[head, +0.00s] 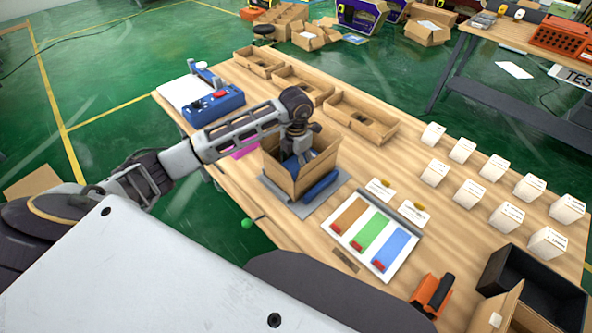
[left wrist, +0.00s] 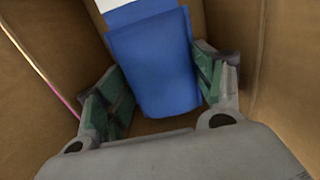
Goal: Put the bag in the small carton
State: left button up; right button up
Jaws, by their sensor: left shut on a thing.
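The small open brown carton (head: 318,172) stands on a grey mat (head: 278,203) on the wooden table. My left gripper (head: 298,148) reaches down into the carton from above. In the left wrist view, my left gripper (left wrist: 160,88) has its green-padded fingers on either side of a blue bag (left wrist: 152,60) and is shut on it. The bag is inside the carton walls, with a white part at its far end. In the head view the bag (head: 289,164) is mostly hidden by the gripper and carton. My right gripper is not in view.
A blue object (head: 320,187) lies against the carton's right side. A tray with brown, green and blue strips (head: 372,237) lies to the right. White boxes (head: 470,193) stand in rows further right. Open cardboard trays (head: 360,117) line the far edge. A blue device (head: 213,106) sits at left.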

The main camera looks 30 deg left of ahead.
pick_arm(q)
jog(key=shift+f, duration=0.4)
notch_tip(320, 180, down, 3)
jog(key=shift+r, duration=0.1)
jog(key=shift+f, duration=0.6)
jog(key=o, duration=0.7)
jog(key=shift+o, duration=1.9)
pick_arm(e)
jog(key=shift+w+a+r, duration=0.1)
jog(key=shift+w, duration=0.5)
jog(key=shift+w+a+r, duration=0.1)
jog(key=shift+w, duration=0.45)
pick_arm(q)
jog(key=shift+r, duration=0.2)
